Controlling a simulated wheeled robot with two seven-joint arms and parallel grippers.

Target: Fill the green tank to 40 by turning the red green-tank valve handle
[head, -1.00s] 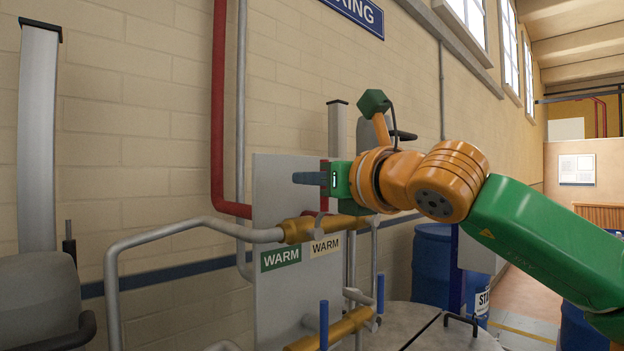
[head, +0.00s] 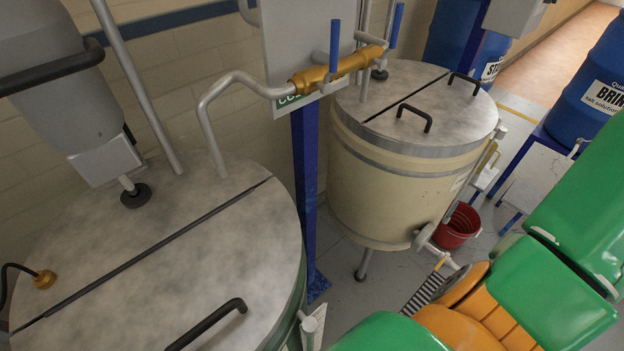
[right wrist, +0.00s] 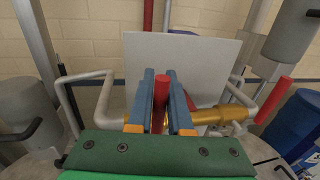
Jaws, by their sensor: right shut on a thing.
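The green tank (head: 225,265) is at the lower left in the head view. Its grey metal lid fills much of the picture, and only a sliver of its green side shows. In the right wrist view, my right gripper (right wrist: 160,82) is shut on the red green-tank valve handle (right wrist: 160,105), with one blue-grey finger on each side. The handle stands in front of the grey panel (right wrist: 205,55), by a brass valve body (right wrist: 205,116). My right gripper is outside the head view. My left gripper is in neither view. No tank level can be read.
A second red handle (right wrist: 275,98) stands to the right in the right wrist view. The head view shows a brass valve (head: 335,70) with blue handles, a cream tank (head: 400,190), a red bucket (head: 458,228) and blue drums (head: 600,85).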

